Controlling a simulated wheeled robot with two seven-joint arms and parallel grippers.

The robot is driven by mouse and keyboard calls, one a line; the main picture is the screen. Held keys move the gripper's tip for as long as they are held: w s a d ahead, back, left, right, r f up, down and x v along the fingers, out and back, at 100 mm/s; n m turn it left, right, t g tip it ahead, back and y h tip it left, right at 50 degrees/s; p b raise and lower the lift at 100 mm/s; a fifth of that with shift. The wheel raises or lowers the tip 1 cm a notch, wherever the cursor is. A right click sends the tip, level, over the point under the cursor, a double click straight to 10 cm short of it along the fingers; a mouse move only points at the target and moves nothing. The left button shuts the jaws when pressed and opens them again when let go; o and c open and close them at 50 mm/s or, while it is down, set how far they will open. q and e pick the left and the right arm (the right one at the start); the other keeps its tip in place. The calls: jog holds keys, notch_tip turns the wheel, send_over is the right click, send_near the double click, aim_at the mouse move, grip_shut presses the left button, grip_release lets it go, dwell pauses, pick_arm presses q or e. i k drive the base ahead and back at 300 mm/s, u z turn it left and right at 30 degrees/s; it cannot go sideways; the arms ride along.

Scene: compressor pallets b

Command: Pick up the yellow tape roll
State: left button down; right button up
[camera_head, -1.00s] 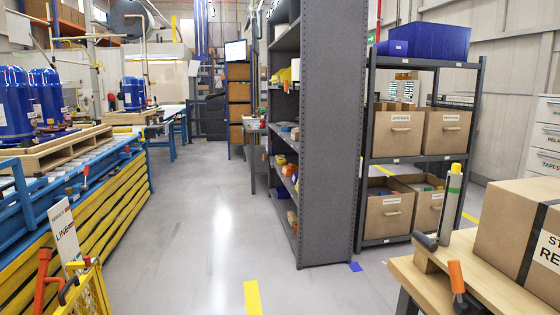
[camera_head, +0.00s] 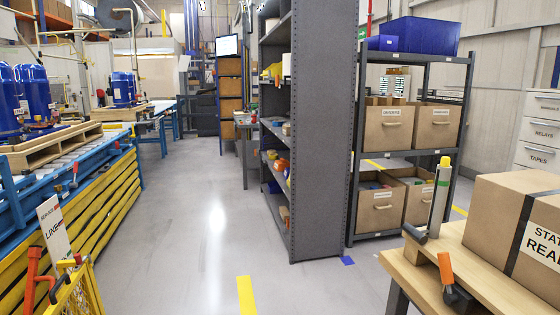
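I cannot make out a yellow tape roll for certain. Small yellow items (camera_head: 275,70) sit on an upper level of the grey shelf unit (camera_head: 321,130), seen at a steep angle. More small yellow and orange items (camera_head: 278,161) lie on a lower level of it. They are too small to tell what they are. Neither of my grippers is in view.
A wooden bench (camera_head: 455,262) with a cardboard box (camera_head: 490,225) stands close at right. A dark rack (camera_head: 411,158) holds labelled boxes. A blue conveyor (camera_head: 95,165) with yellow sides runs along the left. The grey floor (camera_head: 190,230) between is clear.

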aim_at(274, 157)
jog(key=u, duration=0.6)
jog(key=i, duration=2.65)
jog(key=u, duration=0.4)
